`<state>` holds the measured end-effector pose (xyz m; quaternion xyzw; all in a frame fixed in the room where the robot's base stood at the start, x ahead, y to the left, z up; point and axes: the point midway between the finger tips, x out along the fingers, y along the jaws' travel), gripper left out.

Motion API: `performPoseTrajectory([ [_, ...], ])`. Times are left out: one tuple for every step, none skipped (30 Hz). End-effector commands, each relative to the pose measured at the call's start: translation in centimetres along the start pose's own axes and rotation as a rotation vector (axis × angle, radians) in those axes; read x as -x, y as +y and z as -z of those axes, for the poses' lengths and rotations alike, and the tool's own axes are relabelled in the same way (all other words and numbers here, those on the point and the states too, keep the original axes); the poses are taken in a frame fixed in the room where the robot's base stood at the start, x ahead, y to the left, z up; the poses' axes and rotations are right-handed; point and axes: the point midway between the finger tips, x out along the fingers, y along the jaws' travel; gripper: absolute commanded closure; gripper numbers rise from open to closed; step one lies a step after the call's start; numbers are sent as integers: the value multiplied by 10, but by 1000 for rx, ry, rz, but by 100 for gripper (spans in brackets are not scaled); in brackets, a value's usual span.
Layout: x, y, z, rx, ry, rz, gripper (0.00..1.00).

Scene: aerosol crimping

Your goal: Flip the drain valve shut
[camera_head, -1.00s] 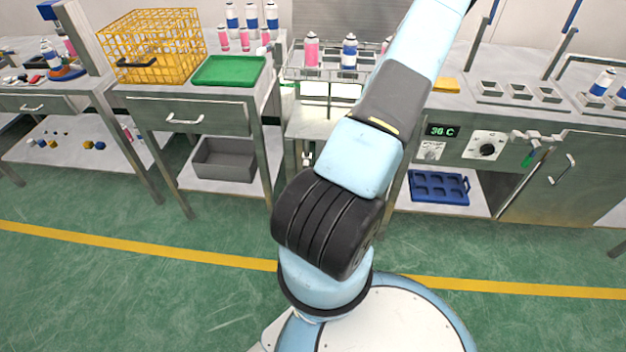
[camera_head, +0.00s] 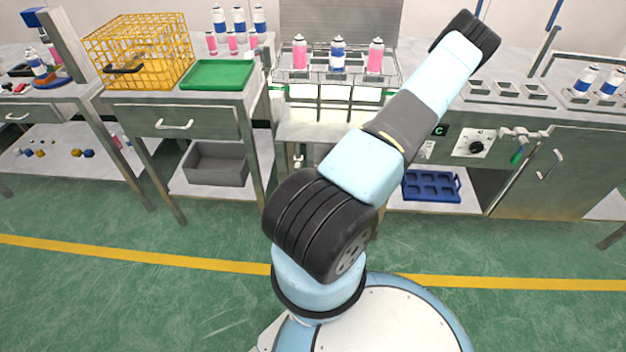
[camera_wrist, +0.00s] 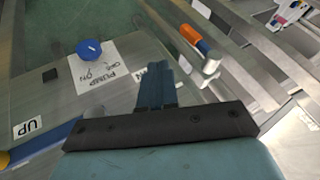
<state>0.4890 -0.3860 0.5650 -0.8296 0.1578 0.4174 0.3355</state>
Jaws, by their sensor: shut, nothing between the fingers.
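In the wrist view, a lever with an orange handle (camera_wrist: 195,38) sits on a pale metal fitting, ahead and to the right of my fingertips. It looks like a valve, but I cannot read a drain label on it. My gripper (camera_wrist: 154,72) is shut and empty, with a visible gap to that lever. In the head view, a valve with a green handle (camera_head: 517,155) hangs from a pipe on the front of the right cabinet. My gripper is hidden in the head view behind my arm.
A blue knob (camera_wrist: 89,49) with a "PUMP ON" label (camera_wrist: 107,78) stands left of my fingers, with an "UP" label (camera_wrist: 28,126) lower left. Spray cans (camera_head: 338,54) stand in a wire rack. A blue tray (camera_head: 431,187) lies on the lower shelf. The floor in front is clear.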

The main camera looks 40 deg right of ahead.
Motion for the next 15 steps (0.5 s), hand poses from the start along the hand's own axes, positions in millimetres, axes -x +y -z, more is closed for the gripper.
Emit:
performPoseTrajectory([
  [-5, -1, 0, 1, -1, 1, 100],
  [-9, -1, 0, 1, -2, 2, 100],
  [-14, -1, -1, 1, -2, 2, 100],
  [-19, -1, -1, 1, -2, 2, 100],
  [-24, -1, -1, 1, -2, 1, 100],
  [-31, -1, -1, 1, -3, 1, 100],
  [-36, -1, -1, 1, -3, 2, 100],
  [-42, -1, -1, 0, -3, 1, 100],
  [-49, -1, -1, 1, -3, 1, 100],
  [-54, -1, -1, 1, -3, 1, 100],
  [-60, -1, -1, 1, -3, 1, 100],
  [-66, -1, -1, 0, -2, 1, 100],
  [-72, 0, -1, -1, -2, 1, 100],
  [-77, 0, -1, -1, -2, 1, 100],
  [-84, -1, -1, 0, -2, 1, 100],
])
